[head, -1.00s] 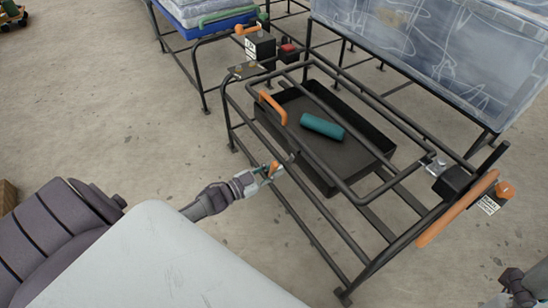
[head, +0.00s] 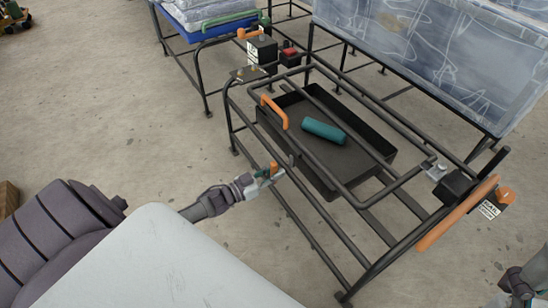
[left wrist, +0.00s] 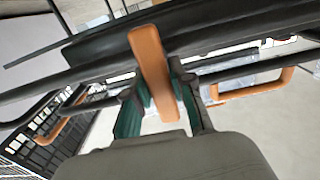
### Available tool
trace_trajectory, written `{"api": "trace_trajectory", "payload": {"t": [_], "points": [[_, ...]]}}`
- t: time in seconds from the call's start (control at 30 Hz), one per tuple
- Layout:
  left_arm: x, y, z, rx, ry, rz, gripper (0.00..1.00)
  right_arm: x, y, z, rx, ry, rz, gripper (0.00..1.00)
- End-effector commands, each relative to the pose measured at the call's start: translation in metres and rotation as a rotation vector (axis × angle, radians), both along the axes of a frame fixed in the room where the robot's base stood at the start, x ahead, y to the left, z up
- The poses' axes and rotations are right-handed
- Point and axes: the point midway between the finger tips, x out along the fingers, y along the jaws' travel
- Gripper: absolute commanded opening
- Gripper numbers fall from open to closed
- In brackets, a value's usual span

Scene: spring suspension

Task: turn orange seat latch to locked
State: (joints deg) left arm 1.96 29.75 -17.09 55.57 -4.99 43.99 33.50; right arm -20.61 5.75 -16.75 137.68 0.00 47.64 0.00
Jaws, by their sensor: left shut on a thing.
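The orange seat latch (left wrist: 152,75) is a flat orange lever at a black tube frame (head: 310,215). In the left wrist view it stands nearly upright, tilted a little, between my fingers. My left gripper (left wrist: 160,100) is shut on it, with a green-lined finger on each side. In the head view my left gripper (head: 272,172) is at the frame's near left rail, with a small bit of orange showing at its tips. The latch's pivot is hidden. My right gripper (head: 520,288) shows only partly at the lower right corner, away from the frame; its fingers are unclear.
A black tray (head: 350,175) with a teal roll (head: 324,131) and an orange handle (head: 274,111) lies within the frame. A long orange lever (head: 455,215) is at the frame's right end. A clear bin (head: 420,50) stands behind.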

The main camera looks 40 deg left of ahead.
Motion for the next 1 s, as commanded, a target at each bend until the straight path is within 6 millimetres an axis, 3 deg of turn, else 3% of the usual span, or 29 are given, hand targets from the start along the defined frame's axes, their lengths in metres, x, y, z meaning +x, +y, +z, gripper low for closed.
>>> {"api": "trace_trajectory", "payload": {"t": [0.03, 0.17, 0.57, 1.0], "points": [[-0.001, 0.001, -0.003, 0.003, 0.008, 0.003, 0.28, 0.0, 0.0, 0.0, 0.0, -0.001, 0.0, 0.8], [-0.001, 0.001, -0.003, 0.003, 0.007, 0.002, 0.48, 0.0, 0.0, 0.0, 0.001, -0.001, 0.001, 0.8], [-0.009, 0.004, -0.002, 0.002, 0.005, 0.002, 0.48, 0.0, 0.001, 0.001, 0.002, -0.007, 0.004, 0.8], [-0.088, 0.037, -0.003, 0.003, 0.007, 0.001, 0.48, 0.0, 0.001, 0.001, 0.001, -0.004, 0.003, 0.8]]}}
